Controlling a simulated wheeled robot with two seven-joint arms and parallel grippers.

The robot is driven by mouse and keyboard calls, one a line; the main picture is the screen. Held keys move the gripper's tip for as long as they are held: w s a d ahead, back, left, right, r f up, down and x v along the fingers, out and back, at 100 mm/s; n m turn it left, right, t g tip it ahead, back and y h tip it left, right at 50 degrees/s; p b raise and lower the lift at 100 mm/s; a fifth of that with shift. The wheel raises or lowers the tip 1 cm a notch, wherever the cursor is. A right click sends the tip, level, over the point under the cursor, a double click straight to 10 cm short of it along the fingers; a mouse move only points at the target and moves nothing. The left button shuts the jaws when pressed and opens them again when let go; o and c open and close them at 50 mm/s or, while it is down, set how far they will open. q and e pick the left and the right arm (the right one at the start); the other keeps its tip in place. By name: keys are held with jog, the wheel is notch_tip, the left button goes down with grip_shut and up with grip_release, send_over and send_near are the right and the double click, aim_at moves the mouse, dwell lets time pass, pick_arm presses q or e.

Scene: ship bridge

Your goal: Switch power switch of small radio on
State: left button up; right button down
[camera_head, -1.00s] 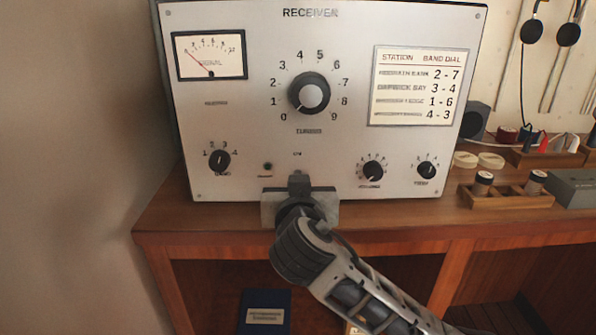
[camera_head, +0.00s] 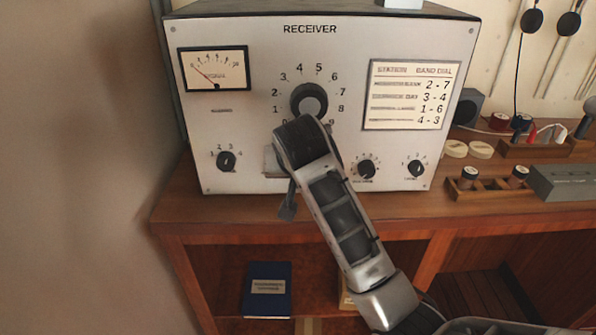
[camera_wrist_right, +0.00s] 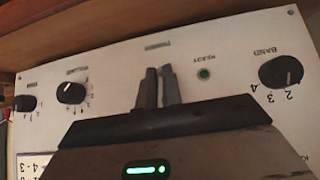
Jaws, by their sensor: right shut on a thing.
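The small radio is a grey box marked RECEIVER (camera_head: 220,120), on a wooden desk. In the head view my right forearm covers the lower middle of its front panel and hides the power switch. In the right wrist view, upside down to the panel, my right gripper (camera_wrist_right: 157,88) has its two dark fingers close together against the panel. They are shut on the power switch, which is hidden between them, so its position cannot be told. A small round green lamp (camera_wrist_right: 204,74) sits just beside the fingers. My left gripper is not in view.
The panel carries a large tuning dial (camera_head: 308,101), a signal meter (camera_head: 214,69), a band knob (camera_head: 226,160), two small knobs at lower right and a station card (camera_head: 411,95). Spools in a wooden holder (camera_head: 488,190) stand to the right.

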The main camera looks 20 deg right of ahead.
dwell(0.5)
jog(key=c, duration=1.6)
grip_release()
jog(key=shift+o, duration=0.2)
jog(key=shift+r, duration=0.1)
